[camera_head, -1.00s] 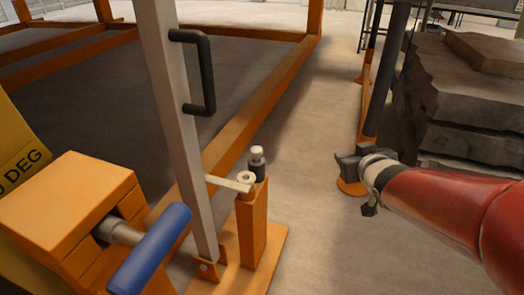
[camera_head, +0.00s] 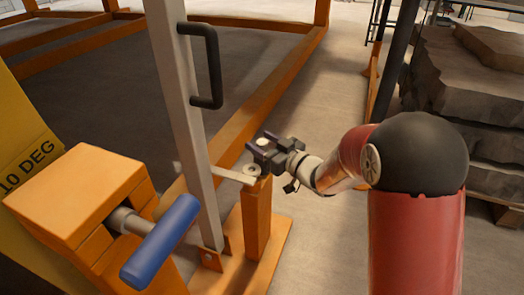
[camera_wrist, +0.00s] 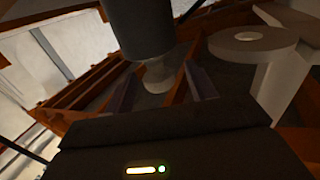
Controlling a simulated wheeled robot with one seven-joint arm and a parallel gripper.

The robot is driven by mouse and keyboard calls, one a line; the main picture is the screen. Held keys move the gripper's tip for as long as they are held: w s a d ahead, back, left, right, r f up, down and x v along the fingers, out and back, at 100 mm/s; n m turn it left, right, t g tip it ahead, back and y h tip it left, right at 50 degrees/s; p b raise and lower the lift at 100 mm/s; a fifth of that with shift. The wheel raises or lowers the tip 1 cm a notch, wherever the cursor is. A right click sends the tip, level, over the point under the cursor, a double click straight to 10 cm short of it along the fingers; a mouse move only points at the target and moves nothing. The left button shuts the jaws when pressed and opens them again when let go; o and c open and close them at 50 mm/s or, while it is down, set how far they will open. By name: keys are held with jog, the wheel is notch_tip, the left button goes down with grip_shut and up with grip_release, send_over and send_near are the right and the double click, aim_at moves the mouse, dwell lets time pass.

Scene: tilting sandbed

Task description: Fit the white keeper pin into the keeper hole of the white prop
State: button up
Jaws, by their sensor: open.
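The white prop (camera_head: 186,120) is a tall pale post with a dark handle, leaning slightly. A flat tab near its lower part ends in a ring, the keeper hole (camera_head: 251,170), above an orange post; the ring also shows in the wrist view (camera_wrist: 253,42). The white keeper pin (camera_head: 264,142) shows only its pale end in the head view. In the wrist view its pale end (camera_wrist: 158,77) meets a dark cylinder (camera_wrist: 135,28). My gripper (camera_head: 268,147) is open, with its fingers on either side of the pin's end. Whether they touch it cannot be told.
An orange block (camera_head: 75,195) with a blue-handled crank (camera_head: 160,240) stands at the left. The orange sandbed frame (camera_head: 270,95) runs behind the prop. Stacked stone slabs (camera_head: 470,90) stand at the right.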

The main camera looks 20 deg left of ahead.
jog(key=shift+x, duration=1.2)
jog(key=c, duration=1.1)
jog(key=shift+r, duration=0.1)
notch_tip(320, 180, up, 19)
jog(key=p, duration=0.5)
jog(key=s+f+n+g+y+p, duration=0.2)
jog(key=s+f+n+g+p, duration=0.3)
jog(key=s+n+g+p, duration=0.1)
jog(key=s+g+p, duration=0.1)
jog(key=s+g, duration=0.1)
jog(key=g, duration=0.1)
jog(key=shift+s+a, duration=0.2)
jog(key=shift+a, duration=0.15)
